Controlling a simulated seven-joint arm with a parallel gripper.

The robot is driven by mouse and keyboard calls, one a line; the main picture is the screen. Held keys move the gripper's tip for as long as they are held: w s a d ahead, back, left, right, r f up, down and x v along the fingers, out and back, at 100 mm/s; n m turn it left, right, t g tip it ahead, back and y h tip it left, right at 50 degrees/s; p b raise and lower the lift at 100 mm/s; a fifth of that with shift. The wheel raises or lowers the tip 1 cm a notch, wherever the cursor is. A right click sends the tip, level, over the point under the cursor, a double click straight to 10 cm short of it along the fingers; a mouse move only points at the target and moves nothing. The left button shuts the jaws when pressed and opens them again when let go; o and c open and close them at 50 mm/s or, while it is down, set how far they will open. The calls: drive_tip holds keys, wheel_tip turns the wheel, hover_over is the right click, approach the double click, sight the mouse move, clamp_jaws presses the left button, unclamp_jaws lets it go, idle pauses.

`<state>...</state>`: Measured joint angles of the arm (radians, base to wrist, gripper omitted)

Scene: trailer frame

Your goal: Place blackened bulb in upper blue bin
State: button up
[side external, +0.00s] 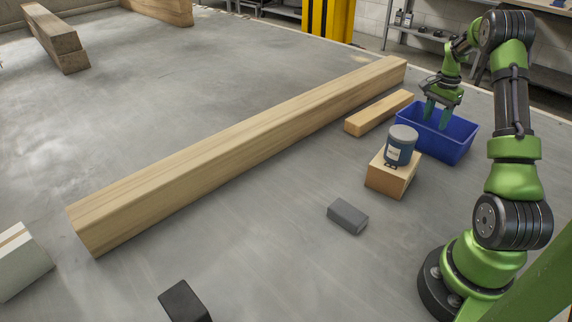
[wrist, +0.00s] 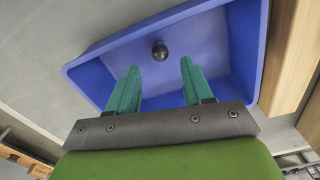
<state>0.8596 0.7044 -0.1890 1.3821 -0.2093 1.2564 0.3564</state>
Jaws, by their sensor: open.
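The blue bin (side external: 448,150) stands on the floor at the right in the side view, and its rim and walls fill much of the wrist view (wrist: 243,40). A small dark round bulb (wrist: 160,51) shows inside the bin in the wrist view, beyond and between my fingertips. The bulb cannot be made out in the side view. My gripper (side external: 437,122) points down over the bin, its fingers partly below the rim. In the wrist view the two green fingers (wrist: 158,78) are spread apart with nothing between them.
A blue-grey can (side external: 401,147) stands on a wooden block (side external: 391,180) in front of the bin. A short plank (side external: 378,114) and a long beam (side external: 240,150) lie left of it. A grey block (side external: 348,216) lies on open floor nearer the front.

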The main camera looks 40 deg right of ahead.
drive_tip(key=w+a+r+n+t, duration=0.2)
drive_tip(key=w+a+r+n, duration=0.3)
drive_tip(key=a+r, duration=0.85)
drive_tip(key=a+r+n+t, duration=0.2)
drive_tip(key=a+r+n, duration=0.15)
drive_tip(key=a, duration=0.95)
drive_tip(key=s+a+n+t+y, duration=0.1)
drive_tip(key=s+a+n, duration=0.3)
drive_tip(key=a, duration=0.5)
drive_tip(key=s+a+n+t+y, duration=0.1)
drive_tip(key=s+a+n, duration=0.3)
drive_tip(key=a, duration=0.5)
drive_tip(key=shift+s+a+f+t, duration=0.25)
drive_tip(key=shift+s+a+t, duration=0.15)
drive_tip(key=shift+s+t, duration=0.3)
